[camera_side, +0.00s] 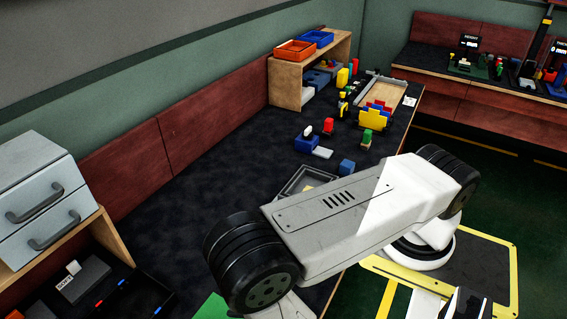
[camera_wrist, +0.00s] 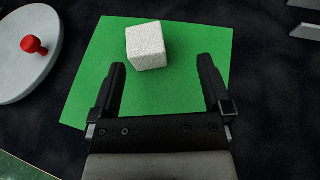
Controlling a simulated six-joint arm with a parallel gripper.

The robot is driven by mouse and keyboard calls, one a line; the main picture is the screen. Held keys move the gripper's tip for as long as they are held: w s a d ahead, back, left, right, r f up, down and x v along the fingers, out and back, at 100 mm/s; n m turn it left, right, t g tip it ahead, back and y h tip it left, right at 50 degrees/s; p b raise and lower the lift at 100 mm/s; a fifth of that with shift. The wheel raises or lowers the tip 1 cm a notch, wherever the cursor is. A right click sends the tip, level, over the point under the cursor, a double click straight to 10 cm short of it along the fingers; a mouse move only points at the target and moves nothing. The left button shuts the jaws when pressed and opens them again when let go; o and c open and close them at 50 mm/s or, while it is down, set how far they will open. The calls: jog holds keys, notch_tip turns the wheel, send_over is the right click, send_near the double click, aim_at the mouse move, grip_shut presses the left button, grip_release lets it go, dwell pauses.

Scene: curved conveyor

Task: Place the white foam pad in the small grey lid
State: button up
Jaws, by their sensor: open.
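The white foam pad (camera_wrist: 146,46) is a speckled white block on a green mat (camera_wrist: 190,38) in the wrist view. My gripper (camera_wrist: 162,66) is open and empty above the mat, its fingers pointing towards the pad. The pad lies just beyond the fingertips, left of the middle of the gap. A round grey disc with a red knob (camera_wrist: 25,50) is at the upper left. A shallow grey square tray (camera_side: 292,186) is partly behind my arm in the side view. I cannot tell which is the grey lid. The pad and gripper are hidden or out of the side view.
Blue (camera_side: 347,167), red and yellow blocks stand along the dark table's far part. A wooden shelf (camera_side: 287,86) with orange and blue bins stands behind. Grey drawers (camera_side: 40,200) are at left. The table's middle (camera_side: 180,200) is clear.

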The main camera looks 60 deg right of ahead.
jog(key=w+d+r+m+g+h, duration=0.2)
jog(key=w+d+r+m+h, duration=0.1)
jog(key=d+r+m+h, duration=0.4)
jog(key=w+d+r+m+g+h, duration=0.1)
jog(key=w+d+r+m+h, duration=0.3)
jog(key=d, duration=0.5)
jog(key=s+d+r+m+g+y, duration=0.25)
jog(key=s+d+m+g, duration=0.2)
jog(key=m, duration=0.55)
jog(key=s+d+r+m+g+y, duration=0.1)
jog(key=s+d+r+m+g, duration=0.25)
jog(key=m+g, duration=0.45)
notch_tip(320, 180, up, 6)
jog(key=w+m+t+y, duration=0.2)
jog(key=m+t, duration=0.3)
jog(key=m, duration=0.5)
jog(key=shift+w+y, duration=0.35)
jog(key=shift+y, duration=0.4)
jog(key=shift+f, duration=0.1)
